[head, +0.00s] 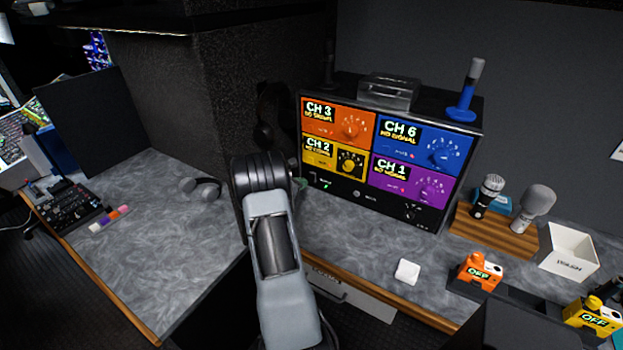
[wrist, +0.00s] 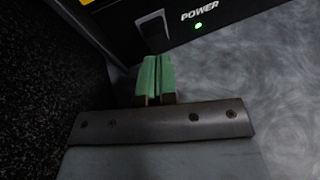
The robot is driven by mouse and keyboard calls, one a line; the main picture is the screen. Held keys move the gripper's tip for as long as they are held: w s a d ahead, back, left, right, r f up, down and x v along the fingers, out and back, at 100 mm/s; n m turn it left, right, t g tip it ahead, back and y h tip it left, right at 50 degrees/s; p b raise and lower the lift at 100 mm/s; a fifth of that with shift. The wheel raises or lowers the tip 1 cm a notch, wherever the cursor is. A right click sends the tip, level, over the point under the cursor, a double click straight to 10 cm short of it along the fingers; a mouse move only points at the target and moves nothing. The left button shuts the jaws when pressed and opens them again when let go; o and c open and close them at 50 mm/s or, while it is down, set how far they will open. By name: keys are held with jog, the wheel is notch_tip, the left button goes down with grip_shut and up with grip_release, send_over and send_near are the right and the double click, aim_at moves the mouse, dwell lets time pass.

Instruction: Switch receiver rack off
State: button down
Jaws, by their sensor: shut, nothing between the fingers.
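The receiver rack (head: 360,194) stands on the back counter, with orange, blue, yellow and purple channel panels reading "NO SIGNAL". In the wrist view, its lower front panel (wrist: 230,24) has a dark rocker switch (wrist: 152,27) beside the word POWER. A small green power light (wrist: 198,26) is lit. My gripper (wrist: 155,75) is shut and empty, its green fingertips just below the switch. I cannot tell whether they touch it. In the head view, only a little of my gripper (head: 301,184) shows past my arm, at the rack's lower left corner.
A dark textured wall (wrist: 45,90) is close on the left of my gripper. Bare grey counter (wrist: 265,85) lies to the right. Microphones (head: 533,205), a white box (head: 568,252) and an orange pack (head: 477,272) stand right of the rack.

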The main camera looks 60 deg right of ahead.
jog(key=shift+b+x, duration=0.75)
jog(key=shift+x, duration=0.6)
dwell(0.5)
jog(key=shift+a, duration=0.15)
jog(key=shift+p+v, duration=0.65)
jog(key=shift+v, duration=2.7)
